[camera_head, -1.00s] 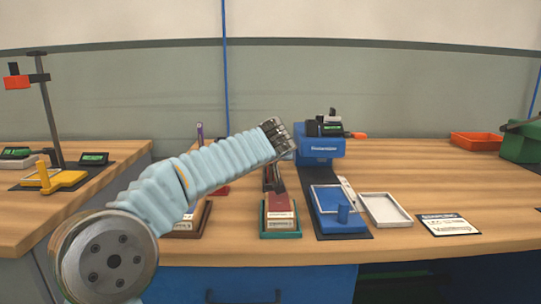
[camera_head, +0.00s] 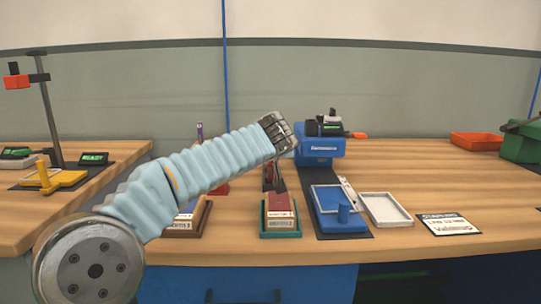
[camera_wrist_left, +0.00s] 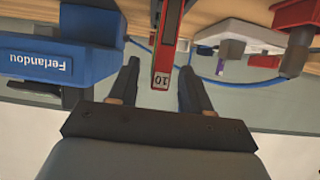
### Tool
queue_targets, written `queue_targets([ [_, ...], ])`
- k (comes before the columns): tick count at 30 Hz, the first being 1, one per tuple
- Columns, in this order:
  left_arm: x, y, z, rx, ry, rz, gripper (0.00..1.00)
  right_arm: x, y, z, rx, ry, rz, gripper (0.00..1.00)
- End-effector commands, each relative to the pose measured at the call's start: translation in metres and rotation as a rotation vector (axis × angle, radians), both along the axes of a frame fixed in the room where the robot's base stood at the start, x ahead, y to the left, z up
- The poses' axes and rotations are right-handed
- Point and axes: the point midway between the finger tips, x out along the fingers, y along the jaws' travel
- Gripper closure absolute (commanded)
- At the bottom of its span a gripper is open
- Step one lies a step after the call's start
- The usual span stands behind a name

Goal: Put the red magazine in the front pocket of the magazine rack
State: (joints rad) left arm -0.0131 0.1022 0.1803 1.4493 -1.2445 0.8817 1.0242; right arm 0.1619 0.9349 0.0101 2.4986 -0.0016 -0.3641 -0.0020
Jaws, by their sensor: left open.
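A narrow red piece with a white label reading "10" (camera_wrist_left: 161,72), likely the red magazine, stands out between the fingers of my left gripper (camera_wrist_left: 160,85) in the left wrist view. The fingers are open, with a visible gap on each side of it. The tray holds red pieces with white labels (camera_head: 280,208). I cannot tell which item is the magazine rack. My right gripper is not in view.
A brown tray (camera_head: 204,218) is partly hidden behind my left arm. To the right are a blue fixture (camera_head: 340,222), a white tray (camera_head: 386,209) and a printed card (camera_head: 448,224). A blue machine (camera_head: 320,147) stands behind. The bench's right side has bare wood.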

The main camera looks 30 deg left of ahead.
Motion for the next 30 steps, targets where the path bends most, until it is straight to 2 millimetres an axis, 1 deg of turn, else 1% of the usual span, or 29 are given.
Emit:
queue_targets([
  [1,-0.009,-0.006,0.004,0.0,-0.004,-0.002,0.51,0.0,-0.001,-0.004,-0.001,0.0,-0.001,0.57],
  [6,-0.041,-0.025,0.022,0.0,-0.004,-0.002,0.51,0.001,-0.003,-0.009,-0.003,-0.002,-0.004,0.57],
  [9,-0.056,-0.034,0.03,0.0,-0.002,-0.002,0.51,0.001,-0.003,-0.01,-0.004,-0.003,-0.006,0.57],
  [12,-0.066,-0.04,0.036,0.001,-0.001,-0.001,0.51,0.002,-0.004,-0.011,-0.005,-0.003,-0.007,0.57],
  [17,-0.073,-0.045,0.041,0.001,0.0,0.0,0.51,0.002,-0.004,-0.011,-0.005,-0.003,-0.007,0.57],
  [30,-0.073,-0.045,0.041,0.0,0.0,0.001,0.51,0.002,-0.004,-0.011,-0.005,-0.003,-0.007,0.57],
])
